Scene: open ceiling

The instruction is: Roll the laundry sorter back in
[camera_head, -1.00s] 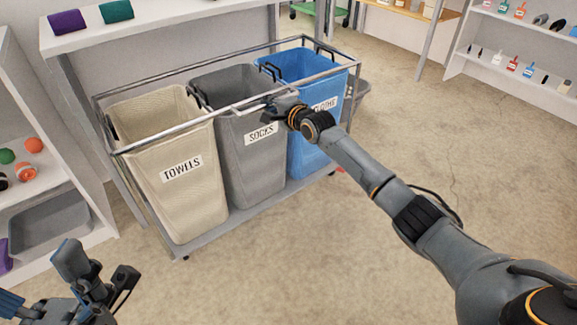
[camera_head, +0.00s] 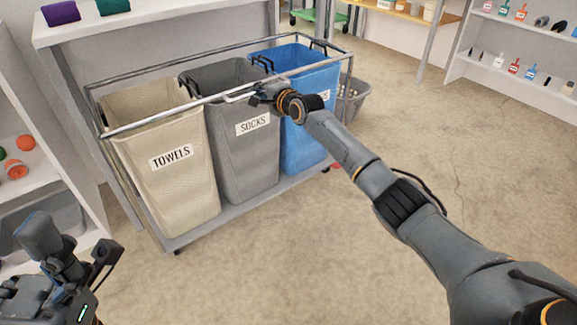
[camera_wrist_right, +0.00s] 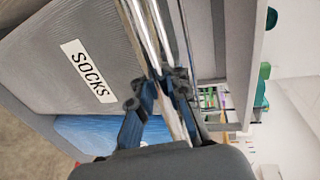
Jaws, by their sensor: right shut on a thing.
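The laundry sorter (camera_head: 205,230) is a metal-framed cart on casters. It holds a beige TOWELS bin (camera_head: 175,190), a grey SOCKS bin (camera_head: 240,165) and a blue bin (camera_head: 310,135) whose label is partly hidden by my arm. My right gripper (camera_head: 262,95) is shut on the sorter's front top rail, near the SOCKS bin. In the right wrist view its fingers (camera_wrist_right: 158,92) close around the metal rail (camera_wrist_right: 150,40), with the SOCKS bin beside it. My left gripper (camera_head: 70,255) is at the lower left, away from the sorter; its fingertips are unclear.
A table (camera_head: 130,25) with rolled cloths stands over the sorter's back side. A shelf (camera_head: 60,170) with balls stands close to its left. A grey basket (camera_head: 350,103) sits behind the blue bin's right. Open floor (camera_head: 300,250) lies in front and to the right.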

